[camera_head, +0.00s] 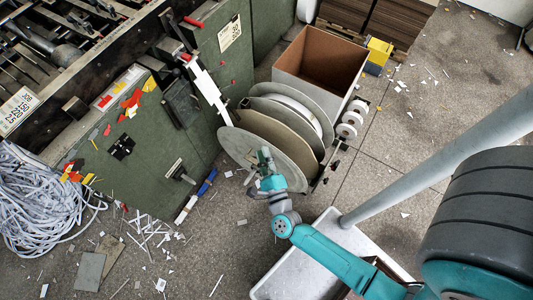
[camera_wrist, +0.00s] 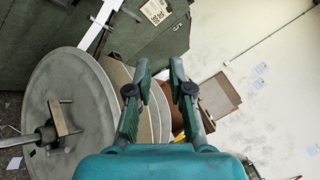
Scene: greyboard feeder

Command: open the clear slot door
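I cannot pick out a clear slot door in either view. The green machine (camera_head: 150,130) stands at the left, with an open top full of metal parts and red-tipped levers along its edge; part of its green panel also shows in the wrist view (camera_wrist: 150,38). My gripper (camera_head: 264,158) is in front of the large grey reel discs, to the right of the machine's front. In the wrist view my gripper (camera_wrist: 160,64) has its two fingers apart with nothing held between them.
Large reel discs (camera_head: 240,148) stand right beside my gripper. An open cardboard-lined box (camera_head: 318,65) is behind them. A tangle of white strips (camera_head: 40,205) lies at the lower left. A pale tray (camera_head: 280,285) is below my arm. Paper scraps litter the floor.

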